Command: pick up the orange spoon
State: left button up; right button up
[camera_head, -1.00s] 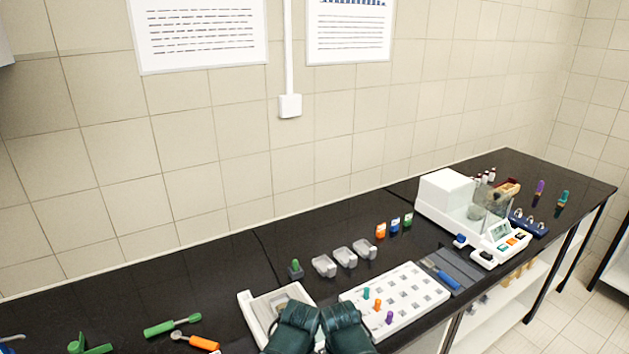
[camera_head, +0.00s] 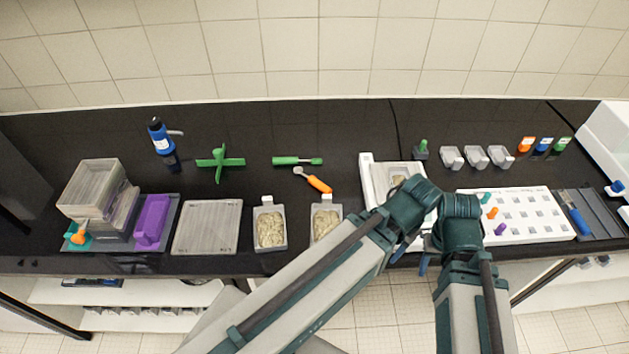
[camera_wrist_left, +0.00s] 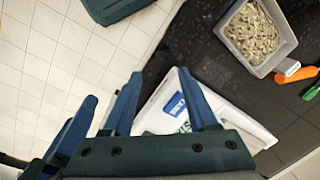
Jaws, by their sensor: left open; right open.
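The orange spoon (camera_head: 319,185) lies on the black bench in the head view, with its pale bowl pointing up and left. Its orange handle also shows in the left wrist view (camera_wrist_left: 297,74) at the right edge, beside a grey tray of grains. My left gripper (camera_wrist_left: 160,72) is open and empty, over the front of a white device and apart from the spoon. In the head view it is mostly hidden by my arm. My right gripper (camera_head: 422,265) is open, partly hidden, at the bench's front edge, right of and nearer than the spoon.
Grey grain trays (camera_head: 270,229) (camera_head: 326,208) stand in front. The white device (camera_head: 367,178) is to the right, and a green cross-shaped piece (camera_head: 220,163) to the left. Bare bench lies left of the spoon.

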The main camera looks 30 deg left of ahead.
aim_at(313, 181)
jog(key=k+j+z, duration=0.15)
jog(key=z, duration=0.3)
jog(key=k+j+z, duration=0.2)
jog(key=z, duration=0.2)
jog(key=k+j+z, duration=0.1)
jog(key=k+j, duration=0.3)
jog(key=k+j+z, duration=0.15)
jog(key=k+j, duration=0.25)
jog(key=k, duration=0.2)
jog(key=k+j+z, duration=0.1)
jog(key=k+j, duration=0.2)
jog(key=k, duration=0.2)
jog(key=i, duration=0.5)
